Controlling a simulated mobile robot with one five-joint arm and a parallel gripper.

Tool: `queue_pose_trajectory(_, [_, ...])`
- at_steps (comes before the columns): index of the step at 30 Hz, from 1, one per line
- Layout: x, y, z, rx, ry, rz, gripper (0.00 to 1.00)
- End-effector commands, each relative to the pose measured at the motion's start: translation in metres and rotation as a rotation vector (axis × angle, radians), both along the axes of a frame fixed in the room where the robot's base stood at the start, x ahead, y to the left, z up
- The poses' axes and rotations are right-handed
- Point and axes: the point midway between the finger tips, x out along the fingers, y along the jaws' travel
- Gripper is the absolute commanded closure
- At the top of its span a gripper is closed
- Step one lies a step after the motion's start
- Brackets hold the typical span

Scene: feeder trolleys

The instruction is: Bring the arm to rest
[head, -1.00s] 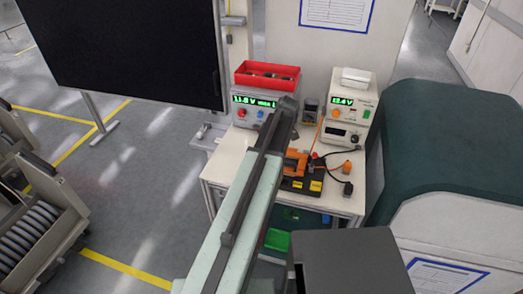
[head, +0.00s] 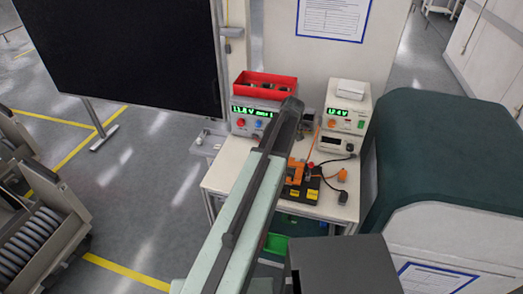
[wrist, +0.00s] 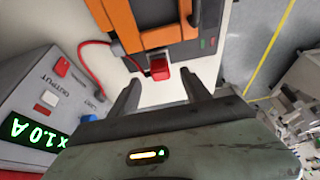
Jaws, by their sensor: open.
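My arm (head: 243,209) reaches out over the white workbench in the head view, its far joint in front of the instruments. My gripper is hidden behind the arm there. In the wrist view my gripper (wrist: 160,92) has its two dark fingers apart, with nothing between them. Just beyond the fingertips is a red block (wrist: 159,69) at the edge of a dark and orange device (wrist: 143,25). In the head view the orange device (head: 293,172) sits on the bench beside the arm. I cannot tell how far the fingers are from it.
The white bench (head: 338,211) carries an instrument with a green display (head: 252,116), a second instrument (head: 346,123) and a red bin (head: 265,84). A dark panel (head: 125,55) stands left, a green-topped machine (head: 440,150) right.

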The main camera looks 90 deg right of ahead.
Motion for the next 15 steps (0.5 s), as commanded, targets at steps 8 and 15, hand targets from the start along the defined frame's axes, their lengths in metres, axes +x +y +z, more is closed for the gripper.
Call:
queue_pose_trajectory(8, [-0.0062,0.0020,0.0144,0.000,0.000,0.001,0.44])
queue_pose_trajectory(15, [-0.0061,0.0019,0.0140,0.000,0.000,0.000,0.44])
